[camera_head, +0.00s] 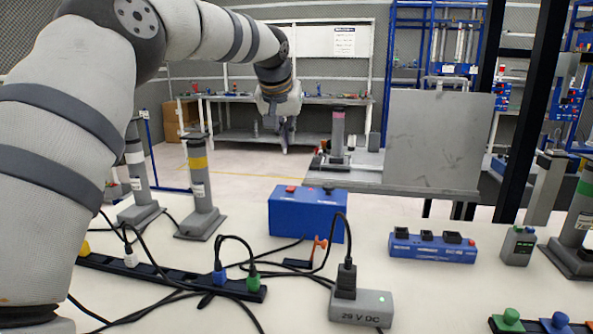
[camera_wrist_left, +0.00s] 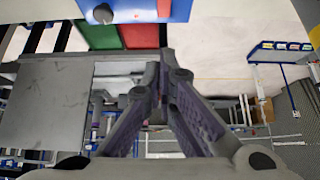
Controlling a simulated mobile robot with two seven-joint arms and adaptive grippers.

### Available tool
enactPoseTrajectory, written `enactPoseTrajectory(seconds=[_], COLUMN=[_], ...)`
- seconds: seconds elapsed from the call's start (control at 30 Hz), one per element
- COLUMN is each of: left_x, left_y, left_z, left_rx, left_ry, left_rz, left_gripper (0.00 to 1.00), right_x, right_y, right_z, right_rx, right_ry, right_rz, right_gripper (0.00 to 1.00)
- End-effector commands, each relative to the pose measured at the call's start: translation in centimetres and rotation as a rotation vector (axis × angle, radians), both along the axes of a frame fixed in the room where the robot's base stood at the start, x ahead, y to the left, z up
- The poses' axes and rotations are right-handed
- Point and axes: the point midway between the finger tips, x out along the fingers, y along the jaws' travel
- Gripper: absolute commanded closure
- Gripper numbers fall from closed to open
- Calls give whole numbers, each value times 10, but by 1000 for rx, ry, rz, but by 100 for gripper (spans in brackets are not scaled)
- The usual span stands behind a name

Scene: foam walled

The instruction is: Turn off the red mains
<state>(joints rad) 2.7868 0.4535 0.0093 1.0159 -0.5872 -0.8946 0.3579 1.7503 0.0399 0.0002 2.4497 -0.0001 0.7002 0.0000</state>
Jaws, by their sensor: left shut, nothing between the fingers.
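My left gripper (camera_head: 285,138) hangs out beyond the far table edge, in the air above the floor; it is shut and empty. In the left wrist view its fingers (camera_wrist_left: 163,70) meet at the tips. No part is clearly marked as the red mains. A blue box (camera_head: 288,217) on the table has a red part (camera_head: 291,188) on top. A small orange-red part (camera_head: 319,243) is beside it. In the left wrist view, a blue unit with a knob (camera_wrist_left: 103,14) has red and green panels (camera_wrist_left: 140,35) beside it. My right gripper is not in view.
A black power strip (camera_head: 170,272) with cables lies at left. A grey 29 V DC adapter (camera_head: 361,308) stands in front. Grey posts (camera_head: 200,190) stand at left. A blue socket unit (camera_head: 432,249) and a grey switch box (camera_head: 518,246) are at right. A grey panel (camera_head: 435,140) stands behind.

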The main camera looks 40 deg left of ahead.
Motion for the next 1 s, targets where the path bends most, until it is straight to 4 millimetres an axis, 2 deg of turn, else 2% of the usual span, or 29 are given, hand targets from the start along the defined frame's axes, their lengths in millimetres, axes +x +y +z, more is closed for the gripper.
enactPoseTrajectory(seconds=[0.37,0.87,1.0], left_x=[2,54,47], left_y=[1,30,26], left_z=[-4,-93,-102], left_rx=[0,-1,0], left_ry=[2,9,-3], left_rz=[0,2,-1], left_gripper=[100,100,100], right_x=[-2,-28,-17], right_y=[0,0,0], right_z=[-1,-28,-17], right_rx=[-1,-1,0], right_ry=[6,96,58], right_rz=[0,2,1], right_gripper=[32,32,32])
